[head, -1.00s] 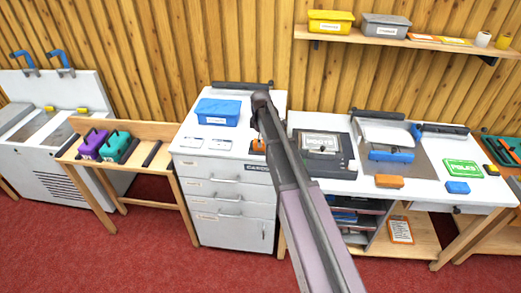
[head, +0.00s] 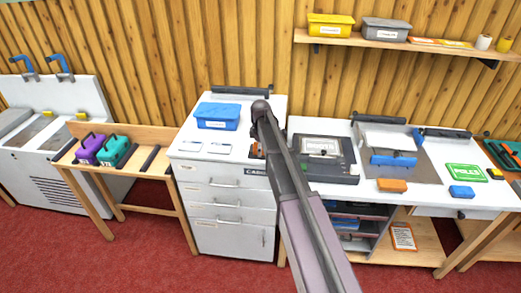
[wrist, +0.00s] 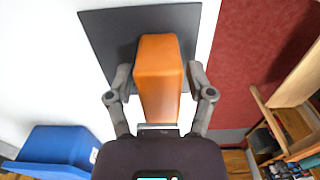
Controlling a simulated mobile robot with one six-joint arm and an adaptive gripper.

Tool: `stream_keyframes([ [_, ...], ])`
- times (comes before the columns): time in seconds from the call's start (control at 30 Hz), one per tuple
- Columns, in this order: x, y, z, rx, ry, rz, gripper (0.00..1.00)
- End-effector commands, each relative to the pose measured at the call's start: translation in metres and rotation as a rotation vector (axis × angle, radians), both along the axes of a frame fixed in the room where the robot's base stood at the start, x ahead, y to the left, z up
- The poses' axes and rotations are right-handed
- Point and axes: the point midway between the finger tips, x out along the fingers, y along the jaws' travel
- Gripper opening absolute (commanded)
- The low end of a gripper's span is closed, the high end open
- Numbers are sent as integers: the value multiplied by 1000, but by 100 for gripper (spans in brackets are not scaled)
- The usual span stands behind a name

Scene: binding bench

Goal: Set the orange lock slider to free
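The orange lock slider (wrist: 158,78) is a block standing on a dark square plate (wrist: 105,40) in the wrist view. My gripper (wrist: 158,75) is at the block, with one finger on its left side and one on its right. The fingers look apart from the block, with a narrow gap on each side, so the gripper is open around it. In the head view my arm covers most of the slider and the gripper, on the white cabinet top. No free or locked marking can be read.
A blue bin (head: 217,116) and two white labels stand left of the arm on the white drawer cabinet (head: 230,205). A dark-framed device (head: 322,155) is close on the right. The cabinet edge and red floor (wrist: 245,60) lie right of the plate in the wrist view.

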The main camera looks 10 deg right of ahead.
Motion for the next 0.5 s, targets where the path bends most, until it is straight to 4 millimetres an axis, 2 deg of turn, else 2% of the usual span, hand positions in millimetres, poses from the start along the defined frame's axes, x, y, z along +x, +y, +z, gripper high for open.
stream_keyframes([
  [0.03,0,0,0,0,0,0,42],
  [0.17,0,0,0,0,0,0,3],
  [0.2,0,0,0,0,0,0,0],
  [0.33,-2,0,0,0,0,0,0],
  [0.5,-19,6,0,0,1,0,0],
])
